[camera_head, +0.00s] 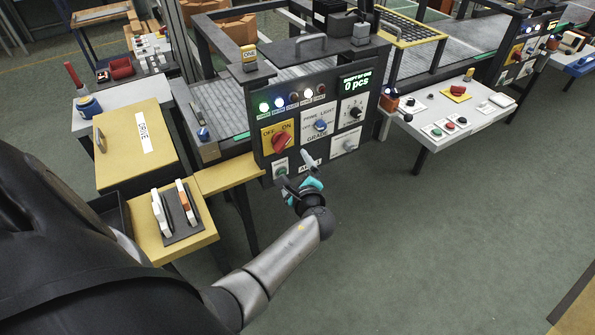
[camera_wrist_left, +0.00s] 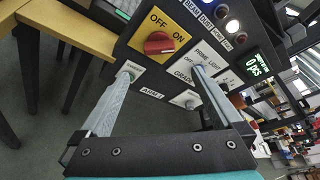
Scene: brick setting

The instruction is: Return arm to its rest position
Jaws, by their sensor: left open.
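My left arm (camera_head: 270,270) reaches forward from the lower left in the head view. My left gripper (camera_head: 296,170) is in front of the lower part of the black control panel (camera_head: 300,98). In the left wrist view the two grey fingers of the gripper (camera_wrist_left: 165,70) are spread wide with nothing between them. Beyond them is the panel's yellow plate with a red OFF/ON knob (camera_wrist_left: 159,43). Whether the fingertips touch the panel is unclear. My right gripper is not in view.
A yellow shelf (camera_head: 225,174) adjoins the panel at left. A small yellow table (camera_head: 185,245) holds a dark tray with slim items. A yellow DRIVE box (camera_head: 115,150) stands behind it. A white table (camera_head: 470,122) with buttons is at right. The floor (camera_head: 450,240) at lower right is clear.

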